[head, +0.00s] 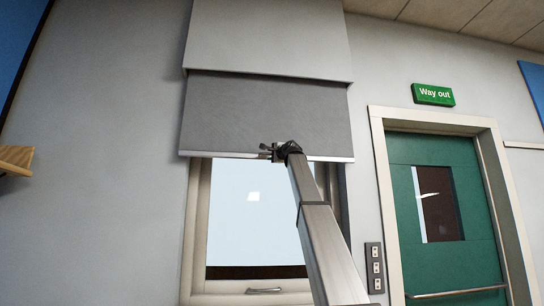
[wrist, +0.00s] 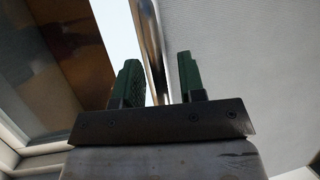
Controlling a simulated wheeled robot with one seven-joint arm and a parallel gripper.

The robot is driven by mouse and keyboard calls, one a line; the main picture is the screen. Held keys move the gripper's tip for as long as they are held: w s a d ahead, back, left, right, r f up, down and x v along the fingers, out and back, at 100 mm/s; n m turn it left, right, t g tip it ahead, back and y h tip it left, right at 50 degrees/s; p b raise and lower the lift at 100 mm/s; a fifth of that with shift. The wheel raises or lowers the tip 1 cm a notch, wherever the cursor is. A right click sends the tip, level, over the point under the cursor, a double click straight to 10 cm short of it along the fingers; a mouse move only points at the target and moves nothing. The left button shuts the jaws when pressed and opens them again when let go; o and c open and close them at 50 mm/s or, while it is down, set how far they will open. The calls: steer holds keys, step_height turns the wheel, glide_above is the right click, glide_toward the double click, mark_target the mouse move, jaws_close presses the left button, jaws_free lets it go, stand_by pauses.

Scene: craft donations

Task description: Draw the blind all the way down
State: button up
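The grey blind (head: 230,108) hangs from a pale housing (head: 265,40) over the window and covers only its upper part. Its light bottom bar (head: 215,155) is level, just below the top of the window opening. My gripper (head: 266,151) is at the bar, right of its middle. In the wrist view my gripper (wrist: 158,75) has its two green fingers apart, with the shiny bar (wrist: 152,45) showing between them. I see gaps beside the bar and cannot tell whether either finger touches it. The blind's fabric (wrist: 245,60) fills the right of the wrist view.
The window pane (head: 250,210) is uncovered below the bar, with a handle (head: 264,290) on the lower frame. A green door (head: 445,220) under a "Way out" sign (head: 433,95) and a switch panel (head: 375,268) are to the right. A wooden shelf (head: 15,159) is at far left.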

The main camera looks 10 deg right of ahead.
jaws_close()
steer(key=shift+s+f, duration=0.1)
steer(key=shift+f, duration=0.2)
step_height(320, 180, down, 70)
steer(key=shift+f, duration=0.1)
jaws_free()
steer(key=shift+s, duration=0.1)
